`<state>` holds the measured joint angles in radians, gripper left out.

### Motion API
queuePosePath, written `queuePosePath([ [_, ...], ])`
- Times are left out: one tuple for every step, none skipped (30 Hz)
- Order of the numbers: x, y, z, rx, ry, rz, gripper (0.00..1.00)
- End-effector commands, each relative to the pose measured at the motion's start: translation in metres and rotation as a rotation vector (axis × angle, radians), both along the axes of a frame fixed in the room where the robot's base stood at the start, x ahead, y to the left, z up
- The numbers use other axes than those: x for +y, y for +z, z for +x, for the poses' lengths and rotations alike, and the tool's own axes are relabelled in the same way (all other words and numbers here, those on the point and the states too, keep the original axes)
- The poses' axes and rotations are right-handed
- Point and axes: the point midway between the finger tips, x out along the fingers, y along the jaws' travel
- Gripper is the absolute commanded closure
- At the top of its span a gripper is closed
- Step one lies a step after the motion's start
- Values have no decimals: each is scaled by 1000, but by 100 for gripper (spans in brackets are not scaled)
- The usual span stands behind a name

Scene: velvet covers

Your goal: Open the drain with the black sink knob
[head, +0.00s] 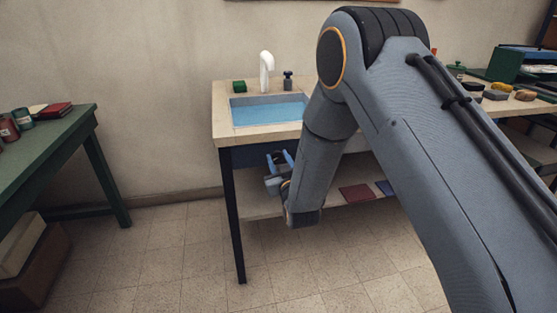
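The black sink knob (288,80) stands upright on the counter behind the sink, to the right of the white faucet (266,70). The sink (268,98) is set in the light countertop and shows a flat blue surface that looks like water. The drain itself cannot be seen. My gripper (280,158) is below the counter's front edge, in front of the table and well below and apart from the knob. Its two bluish fingers point up and stand apart with nothing seen between them. My arm covers the counter just right of the sink.
A lower shelf (325,201) holds a red flat item (357,193) and a blue one. A green table (50,140) with cans and books stands at the left. The tiled floor between the tables is clear.

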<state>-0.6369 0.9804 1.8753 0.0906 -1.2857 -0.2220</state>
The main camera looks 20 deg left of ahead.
Motion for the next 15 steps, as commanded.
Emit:
queuePosePath([
  [0,0,0,0,0,0,76],
  [0,0,0,0,0,0,81],
  [0,0,0,0,0,0,88],
  [0,0,0,0,0,0,92],
  [0,0,0,0,0,0,92],
  [0,0,0,1,0,1,92],
  [0,0,0,1,0,2,92],
  [0,0,0,2,0,3,92],
  [0,0,0,4,0,7,92],
  [0,0,0,6,0,10,92],
  [0,0,0,9,0,14,92],
  [0,0,0,14,0,22,92],
  [0,0,0,18,0,30,92],
  [0,0,0,24,0,39,92],
  [0,0,0,32,0,53,92],
])
